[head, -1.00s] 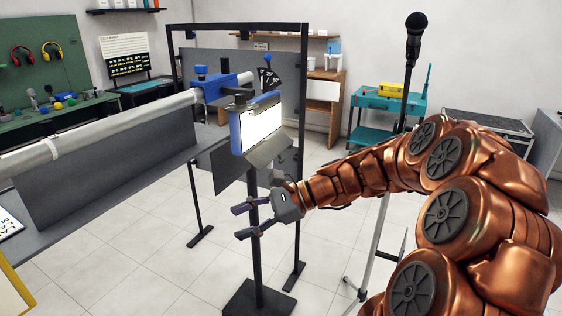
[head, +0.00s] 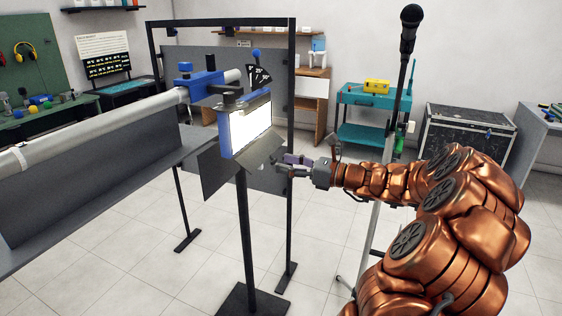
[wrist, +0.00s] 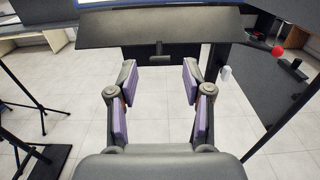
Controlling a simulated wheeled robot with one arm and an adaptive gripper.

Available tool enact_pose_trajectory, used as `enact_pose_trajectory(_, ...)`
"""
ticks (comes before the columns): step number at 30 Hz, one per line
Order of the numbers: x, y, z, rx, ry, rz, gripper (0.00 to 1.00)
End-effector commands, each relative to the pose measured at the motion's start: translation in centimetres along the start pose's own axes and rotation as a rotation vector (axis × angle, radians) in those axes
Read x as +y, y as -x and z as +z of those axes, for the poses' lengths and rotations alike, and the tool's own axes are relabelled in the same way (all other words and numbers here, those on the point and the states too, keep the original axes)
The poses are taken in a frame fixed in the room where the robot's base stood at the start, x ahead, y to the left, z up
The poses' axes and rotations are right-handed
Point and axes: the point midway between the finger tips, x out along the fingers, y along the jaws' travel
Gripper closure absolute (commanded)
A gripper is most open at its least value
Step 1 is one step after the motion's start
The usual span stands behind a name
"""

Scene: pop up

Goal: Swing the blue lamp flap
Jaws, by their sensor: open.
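The blue lamp (head: 224,136) stands on a dark post in the head view, with a bright white lit panel (head: 250,125) facing me. A dark grey flap (head: 258,148) hangs tilted below the panel, and another flap (head: 216,172) sticks out at its left. My gripper (head: 286,164) is at the right end of the lower flap; contact cannot be told in the head view. In the wrist view the lower flap (wrist: 160,27) spans the top, with a small tab (wrist: 159,60) below it. My gripper (wrist: 158,72) is open and empty, its two fingers either side of the tab.
A black frame (head: 291,200) stands behind the lamp. A long bench with a grey pipe (head: 95,122) lies to the left. A microphone stand (head: 404,100) is behind my arm. The tiled floor between is clear.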

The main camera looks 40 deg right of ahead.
Motion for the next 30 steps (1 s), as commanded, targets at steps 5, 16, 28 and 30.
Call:
enact_pose_trajectory(5, 0.0, -1.8, 0.1, -0.001, 0.000, 0.002, 0.50)
enact_pose_trajectory(16, 0.0, -2.4, 0.0, -0.001, 0.001, -0.001, 0.50)
enact_pose_trajectory(28, -0.1, -2.3, 0.1, -0.001, 0.001, -0.001, 0.90)
enact_pose_trajectory(30, -0.1, -2.3, 0.1, -0.001, 0.001, -0.001, 0.97)
